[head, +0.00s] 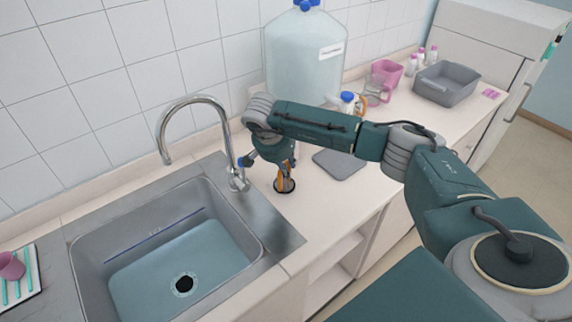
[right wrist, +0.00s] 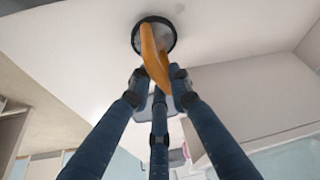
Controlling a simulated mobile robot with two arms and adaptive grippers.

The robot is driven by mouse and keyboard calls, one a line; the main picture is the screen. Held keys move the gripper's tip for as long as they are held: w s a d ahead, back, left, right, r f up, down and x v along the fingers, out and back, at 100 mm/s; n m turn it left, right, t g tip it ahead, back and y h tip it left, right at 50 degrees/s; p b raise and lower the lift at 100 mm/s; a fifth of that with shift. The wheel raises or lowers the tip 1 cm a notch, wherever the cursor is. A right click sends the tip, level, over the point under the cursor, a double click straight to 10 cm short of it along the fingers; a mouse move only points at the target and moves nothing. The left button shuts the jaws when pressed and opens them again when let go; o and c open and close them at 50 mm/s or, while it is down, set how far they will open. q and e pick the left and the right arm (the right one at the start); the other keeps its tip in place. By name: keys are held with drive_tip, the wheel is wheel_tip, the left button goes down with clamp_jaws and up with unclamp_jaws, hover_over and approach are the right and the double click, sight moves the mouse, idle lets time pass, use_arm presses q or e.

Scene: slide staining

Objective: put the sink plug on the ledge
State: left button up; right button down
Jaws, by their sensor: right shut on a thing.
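The sink plug (head: 285,186) is a round, dark-rimmed disc on or just above the pale counter, right of the sink and tap. In the right wrist view the plug (right wrist: 168,38) has a grey middle and an orange upright part between the fingers. My right gripper (head: 282,165) points down over it and is shut on that orange part. I cannot tell whether the disc touches the counter. A pale ledge (head: 103,193) runs along the tiled wall behind the sink. My left gripper is not in view.
The steel sink (head: 215,207) has a dark drain, and its curved tap (head: 228,150) stands close left of my gripper. A large clear bottle (head: 300,55), a grey mat (head: 340,163), a bottle with a blue cap (head: 347,103) and a grey tub (head: 447,85) stand farther right.

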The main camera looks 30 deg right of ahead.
drive_tip(key=shift+f, duration=0.35)
drive_tip(key=shift+f, duration=0.1)
drive_tip(key=c, duration=1.6)
unclamp_jaws()
